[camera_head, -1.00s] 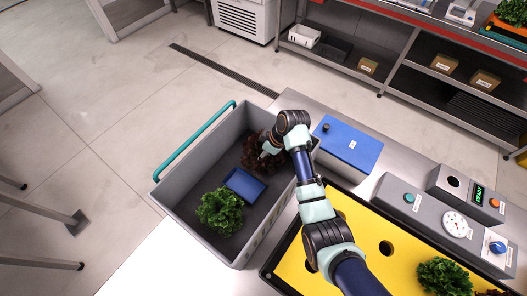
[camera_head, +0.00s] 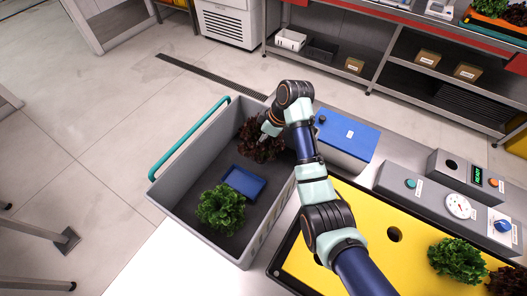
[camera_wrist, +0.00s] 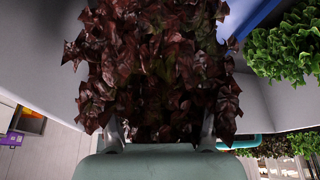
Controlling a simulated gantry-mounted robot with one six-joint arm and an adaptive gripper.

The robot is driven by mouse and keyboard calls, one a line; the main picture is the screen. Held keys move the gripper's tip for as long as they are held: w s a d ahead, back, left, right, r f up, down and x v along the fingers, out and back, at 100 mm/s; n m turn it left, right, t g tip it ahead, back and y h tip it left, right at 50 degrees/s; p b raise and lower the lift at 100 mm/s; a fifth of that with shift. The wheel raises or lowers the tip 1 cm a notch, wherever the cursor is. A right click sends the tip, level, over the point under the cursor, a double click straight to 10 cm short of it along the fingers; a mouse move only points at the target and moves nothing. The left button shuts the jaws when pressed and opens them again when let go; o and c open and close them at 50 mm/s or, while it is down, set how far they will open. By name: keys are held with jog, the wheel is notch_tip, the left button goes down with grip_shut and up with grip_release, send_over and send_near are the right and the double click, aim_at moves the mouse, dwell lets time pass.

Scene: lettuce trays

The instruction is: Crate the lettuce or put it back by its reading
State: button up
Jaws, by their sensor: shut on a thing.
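A dark red lettuce (camera_head: 256,140) is at the far end of the grey crate (camera_head: 190,222) in the head view. It fills the middle of the wrist view (camera_wrist: 155,65). My gripper (camera_head: 268,128) is at this lettuce, with its fingers (camera_wrist: 160,138) on either side of it, shut on it. Whether the lettuce rests on the crate floor is hard to tell. A green lettuce (camera_head: 221,209) sits in the near part of the crate. A small blue tray (camera_head: 243,182) lies between the two. The display (camera_head: 477,176) on the grey box reads READY.
The crate has a teal handle (camera_head: 188,139). Right of it are a blue-topped box (camera_head: 347,134) and a yellow board (camera_head: 355,215) with a hole, a green lettuce (camera_head: 458,260) and a dark red one (camera_head: 507,281). A panel with a dial (camera_head: 459,206) stands behind the board.

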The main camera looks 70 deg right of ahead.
jog(key=shift+r, duration=0.1)
notch_tip(320, 180, down, 5)
jog(key=b, duration=0.4)
jog(key=shift+d+r, duration=0.1)
jog(key=shift+r, duration=0.1)
jog(key=shift+f+b, duration=0.35)
jog(key=shift+f, duration=0.9)
jog(key=shift+f, duration=1.05)
dwell(0.4)
jog(key=o, duration=1.6)
jog(key=shift+r, duration=0.15)
